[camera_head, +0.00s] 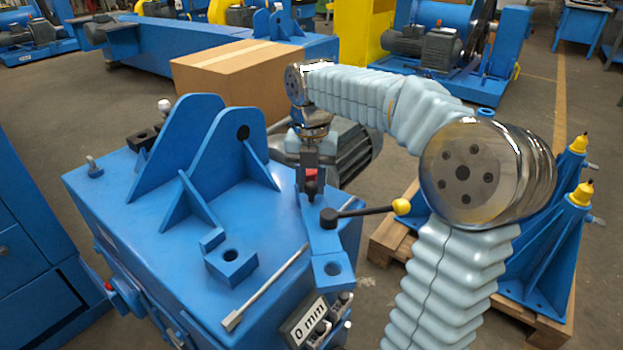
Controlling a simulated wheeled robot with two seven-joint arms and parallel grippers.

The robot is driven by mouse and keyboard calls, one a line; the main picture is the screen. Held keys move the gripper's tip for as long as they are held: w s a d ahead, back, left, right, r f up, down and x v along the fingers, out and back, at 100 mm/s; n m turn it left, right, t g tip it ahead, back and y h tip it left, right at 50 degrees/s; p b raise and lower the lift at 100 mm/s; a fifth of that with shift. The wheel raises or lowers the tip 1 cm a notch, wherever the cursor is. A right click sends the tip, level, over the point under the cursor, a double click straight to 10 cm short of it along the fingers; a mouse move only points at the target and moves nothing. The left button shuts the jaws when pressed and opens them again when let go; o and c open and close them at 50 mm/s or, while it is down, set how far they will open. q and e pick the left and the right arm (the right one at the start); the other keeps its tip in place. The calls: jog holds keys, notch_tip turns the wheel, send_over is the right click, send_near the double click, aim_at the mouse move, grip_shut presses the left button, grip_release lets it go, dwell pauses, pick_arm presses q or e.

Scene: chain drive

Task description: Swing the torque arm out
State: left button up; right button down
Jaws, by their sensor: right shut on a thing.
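The torque arm looks to be the flat blue bar (323,242) with a hole near its front end, at the right edge of the blue machine base (120,212). My right gripper (311,190) points down over the bar's rear end. It is shut on a part there, with a little red showing between the fingers; the fingers hide most of that part. A black clamp lever (365,211) with a yellow knob (402,207) sits by the bar and points right. My left gripper is not in view.
Two upright blue brackets (215,150) and a holed block (232,262) stand on the base. A cardboard box (235,80) is behind. Blue stands (545,240) on a pallet (390,240) are at right.

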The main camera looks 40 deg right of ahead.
jog(key=c, duration=0.8)
grip_release()
notch_tip(320, 180, up, 14)
jog(key=p, duration=0.3)
jog(key=shift+f, duration=0.1)
